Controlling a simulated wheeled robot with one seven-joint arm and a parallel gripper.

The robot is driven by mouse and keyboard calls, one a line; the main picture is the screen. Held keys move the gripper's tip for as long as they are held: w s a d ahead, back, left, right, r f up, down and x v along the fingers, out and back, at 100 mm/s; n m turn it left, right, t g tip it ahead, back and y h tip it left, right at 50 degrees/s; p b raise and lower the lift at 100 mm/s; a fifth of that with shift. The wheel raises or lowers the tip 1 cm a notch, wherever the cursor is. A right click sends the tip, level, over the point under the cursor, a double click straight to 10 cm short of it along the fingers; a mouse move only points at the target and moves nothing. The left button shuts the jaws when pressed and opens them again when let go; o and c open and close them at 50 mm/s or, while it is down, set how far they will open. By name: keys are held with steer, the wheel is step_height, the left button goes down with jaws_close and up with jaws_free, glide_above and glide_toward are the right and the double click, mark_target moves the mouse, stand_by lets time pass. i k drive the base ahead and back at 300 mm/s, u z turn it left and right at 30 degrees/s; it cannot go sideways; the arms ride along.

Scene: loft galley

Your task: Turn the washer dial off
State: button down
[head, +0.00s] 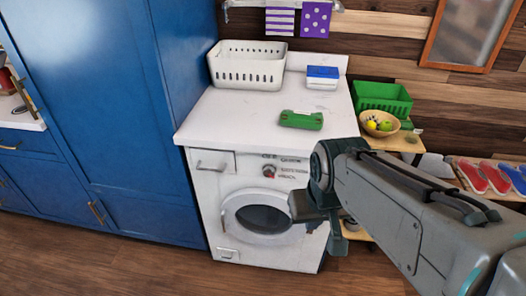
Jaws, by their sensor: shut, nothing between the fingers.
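The white washer (213,217) stands under a white countertop, its round door closed. Its dial (269,171) is a small round knob with a reddish mark on the front panel, above the door. Printed labels sit to the right of the dial, too small to read. My gripper (296,207) is shut and empty. In the picture it is below and right of the dial, in front of the door's right edge, and it appears apart from the dial. My wrist and arm hide the washer's right side. The dial's exact setting cannot be told.
A white basket (247,68), a blue-and-white box (322,77) and a green object (301,120) are on the countertop (225,115). A tall blue cabinet (115,110) borders the washer on the left. A shelf with a green crate (382,98) and fruit bowl (380,123) stands right.

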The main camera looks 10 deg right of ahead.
mark_target(268, 169)
steer(key=k, duration=0.5)
steer(key=u, duration=1.8)
steer(key=i, duration=0.9)
steer(key=z, duration=1.8)
